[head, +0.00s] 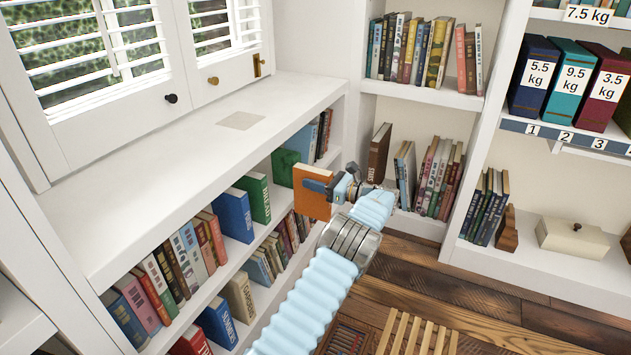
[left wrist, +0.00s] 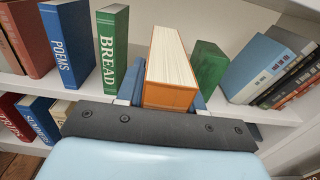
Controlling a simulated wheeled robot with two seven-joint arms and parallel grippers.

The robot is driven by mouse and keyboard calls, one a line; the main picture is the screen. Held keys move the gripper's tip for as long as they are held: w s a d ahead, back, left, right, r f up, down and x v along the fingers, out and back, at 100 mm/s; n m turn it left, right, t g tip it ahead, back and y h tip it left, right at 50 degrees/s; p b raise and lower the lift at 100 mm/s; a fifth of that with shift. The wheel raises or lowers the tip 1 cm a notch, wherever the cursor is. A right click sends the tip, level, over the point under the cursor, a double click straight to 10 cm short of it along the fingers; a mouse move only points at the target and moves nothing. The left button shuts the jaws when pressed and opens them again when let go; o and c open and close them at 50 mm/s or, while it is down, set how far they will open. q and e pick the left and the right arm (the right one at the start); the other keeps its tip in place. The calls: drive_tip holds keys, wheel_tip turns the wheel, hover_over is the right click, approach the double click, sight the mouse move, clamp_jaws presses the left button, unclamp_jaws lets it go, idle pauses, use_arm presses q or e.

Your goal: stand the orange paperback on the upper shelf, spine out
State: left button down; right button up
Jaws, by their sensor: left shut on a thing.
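My left gripper (head: 338,188) is shut on the orange paperback (head: 312,192) in front of the low bookcase's upper shelf (head: 222,266). In the left wrist view, the orange paperback (left wrist: 168,97) is between the two fingers of my left gripper (left wrist: 165,92). Its narrow orange face points toward the camera and its pale page edges show on top. It is roughly upright. The book's far end and the fingers partly hide the shelf behind, so I cannot tell whether it touches the board. My right gripper is not in view.
On the upper shelf, a blue POEMS book (left wrist: 67,43) and a green BREAD book (left wrist: 112,47) stand left of the paperback. A green book (left wrist: 208,67) stands to its right, then a leaning blue book (left wrist: 257,68). A wooden slatted piece (head: 418,335) is on the floor.

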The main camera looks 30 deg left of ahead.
use_arm(q)
drive_tip(key=shift+r, duration=0.1)
drive_tip(key=s+a, duration=0.1)
drive_tip(key=a, duration=1.5)
drive_tip(key=shift+s+b, duration=0.3)
drive_tip(key=shift+s, duration=0.1)
drive_tip(key=shift+a, duration=0.1)
drive_tip(key=shift+f, duration=0.25)
drive_tip(key=c, duration=0.6)
unclamp_jaws()
drive_tip(key=shift+c, duration=0.2)
drive_tip(key=shift+f, duration=0.1)
